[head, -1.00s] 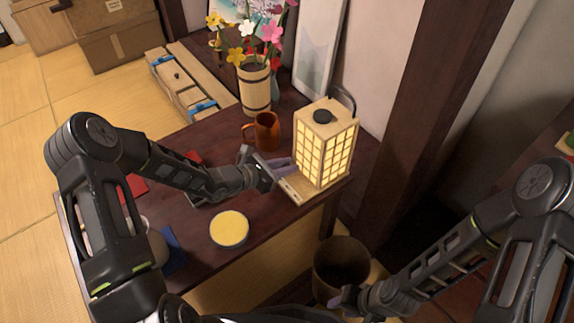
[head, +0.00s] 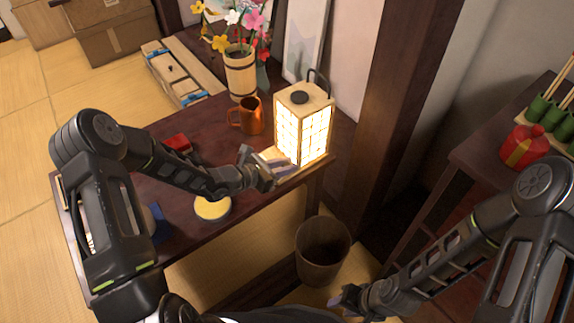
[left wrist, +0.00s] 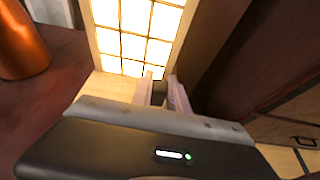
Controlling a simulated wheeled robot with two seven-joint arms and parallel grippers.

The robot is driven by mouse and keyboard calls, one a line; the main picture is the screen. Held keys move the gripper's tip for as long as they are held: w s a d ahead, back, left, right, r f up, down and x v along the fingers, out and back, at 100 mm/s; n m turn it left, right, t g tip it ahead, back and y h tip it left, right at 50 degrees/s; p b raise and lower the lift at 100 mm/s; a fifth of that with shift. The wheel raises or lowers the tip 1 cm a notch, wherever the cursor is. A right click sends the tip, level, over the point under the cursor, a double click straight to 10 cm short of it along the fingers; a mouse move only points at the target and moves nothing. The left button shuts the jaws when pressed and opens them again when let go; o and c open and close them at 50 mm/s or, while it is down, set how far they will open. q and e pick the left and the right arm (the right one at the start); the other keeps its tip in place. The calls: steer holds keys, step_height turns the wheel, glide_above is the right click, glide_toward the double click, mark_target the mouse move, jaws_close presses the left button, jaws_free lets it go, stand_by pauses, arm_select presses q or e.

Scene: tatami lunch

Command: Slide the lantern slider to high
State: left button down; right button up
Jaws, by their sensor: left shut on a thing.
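The lantern (head: 303,124) stands upright on the right end of the dark table, its paper panels glowing bright white. Its grid panel also fills the upper middle of the left wrist view (left wrist: 135,32). My left gripper (head: 284,168) is at the front of the lantern's light wooden base (head: 303,171), with its fingertips low by the panel. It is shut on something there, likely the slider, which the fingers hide. My right gripper (head: 345,300) hangs at the bottom, away from the lantern; its jaw opening is too small to tell.
An orange mug (head: 250,116) stands just left of the lantern, with a wooden flower bucket (head: 240,75) behind. A yellow-topped round thing (head: 212,208) lies near the front table edge. A bin (head: 322,250) stands on the floor below. A dark post (head: 400,90) rises at right.

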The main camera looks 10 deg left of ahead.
arm_select(q)
steer(key=shift+s+d, duration=0.2)
steer(key=shift+d, duration=0.05)
steer(key=c, duration=1.3)
jaws_free()
steer(key=shift+a, duration=0.15)
steer(key=shift+s+a+r, duration=0.2)
steer(key=shift+s+a, duration=0.05)
steer(key=p+v, duration=0.1)
steer(key=v, duration=0.6)
steer(key=shift+d+p, duration=0.1)
steer(key=shift+p, duration=0.3)
